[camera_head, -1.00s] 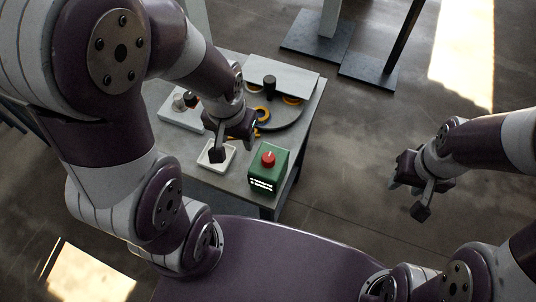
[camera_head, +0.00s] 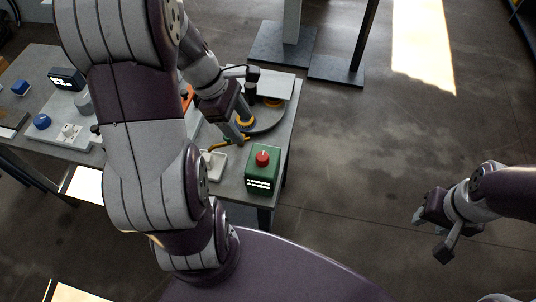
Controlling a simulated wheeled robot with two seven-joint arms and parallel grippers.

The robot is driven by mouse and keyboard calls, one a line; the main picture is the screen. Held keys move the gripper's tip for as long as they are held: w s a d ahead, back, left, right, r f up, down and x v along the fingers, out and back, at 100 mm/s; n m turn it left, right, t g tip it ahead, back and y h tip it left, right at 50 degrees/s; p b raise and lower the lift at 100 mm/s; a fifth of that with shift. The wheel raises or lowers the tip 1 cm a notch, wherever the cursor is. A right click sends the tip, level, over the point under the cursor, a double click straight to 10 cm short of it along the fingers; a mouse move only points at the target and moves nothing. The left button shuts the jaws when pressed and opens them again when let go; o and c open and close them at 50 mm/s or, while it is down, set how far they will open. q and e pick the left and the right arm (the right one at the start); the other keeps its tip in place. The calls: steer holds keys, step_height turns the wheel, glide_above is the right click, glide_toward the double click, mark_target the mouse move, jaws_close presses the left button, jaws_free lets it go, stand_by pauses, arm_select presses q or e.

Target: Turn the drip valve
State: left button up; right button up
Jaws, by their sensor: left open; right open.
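I cannot tell for certain which part is the drip valve. A pale plate with a blue knob (camera_head: 42,121), a small white fitting (camera_head: 70,131) and a grey cylinder (camera_head: 84,102) lies on the left part of the table, left of my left arm. My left arm hides the middle of the table. My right gripper (camera_head: 431,237) is open and empty over the floor at the right.
A green box with a red button (camera_head: 262,158) stands at the table's front right corner. A white tray (camera_head: 215,165) sits left of it, partly hidden. A black display box (camera_head: 67,78) and another blue knob (camera_head: 20,88) are at the far left.

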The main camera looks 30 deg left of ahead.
mark_target(262, 156)
arm_select(q)
steer(key=b+x, duration=0.1)
steer(key=x, duration=1.1)
steer(key=shift+f, duration=0.35)
steer(key=shift+s, duration=0.1)
steer(key=shift+r, duration=0.1)
steer(key=c, duration=1)
